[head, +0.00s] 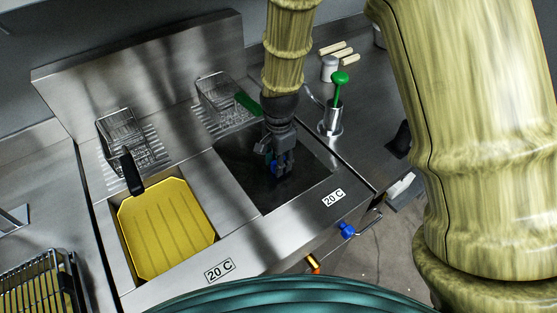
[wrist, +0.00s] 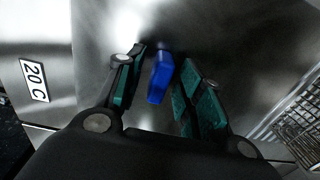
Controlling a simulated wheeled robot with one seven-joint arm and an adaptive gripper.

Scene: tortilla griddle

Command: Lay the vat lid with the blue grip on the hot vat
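The blue grip (wrist: 160,78) stands on a smooth grey metal surface in the wrist view. In the head view a dark square plate (head: 300,180), apparently the lid, lies flat at the right vat position. My gripper (head: 281,168) points down over it and mostly hides the grip. In the wrist view my gripper (wrist: 164,60) is open, with one finger on each side of the grip and a gap showing on both sides. The left vat (head: 118,235) is uncovered and shows a ridged yellow surface.
Two wire baskets stand behind the vats: the left one (head: 124,138) with a black handle, the right one (head: 215,95) with a green handle. A metal cup (head: 331,121) holds a green-topped tool at the right. A wire rack (head: 35,285) is at lower left.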

